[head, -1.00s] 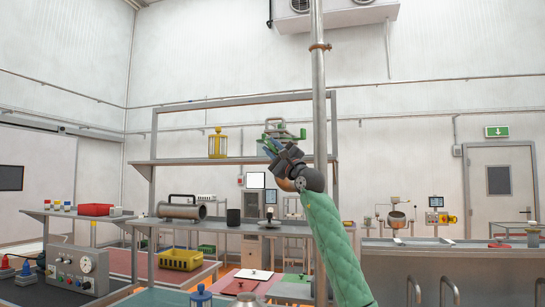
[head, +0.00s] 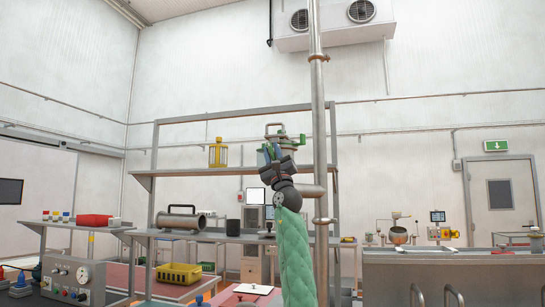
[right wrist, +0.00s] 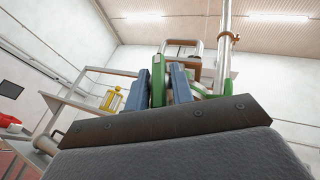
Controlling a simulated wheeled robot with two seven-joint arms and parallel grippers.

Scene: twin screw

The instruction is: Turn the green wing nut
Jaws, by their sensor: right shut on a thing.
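A grey device (head: 302,155) with a top handle and green parts stands on the upper shelf, partly hidden behind my right arm. My right gripper (head: 270,151) is raised in front of it, with its fingers pointing up. In the right wrist view, the two blue-grey fingers (right wrist: 160,88) are close together with a green piece (right wrist: 158,78), seemingly the green wing nut, between them. More green shows beside the right finger. The nut's full outline and its screw are hidden. My left gripper is out of view.
A yellow lantern-like frame (head: 218,154) stands on the shelf (head: 185,172) to the left. A vertical steel pipe (head: 318,90) runs just right of my arm. A metal cylinder (head: 180,221) and a yellow basket (head: 179,273) are lower left. The shelf between lantern and gripper is clear.

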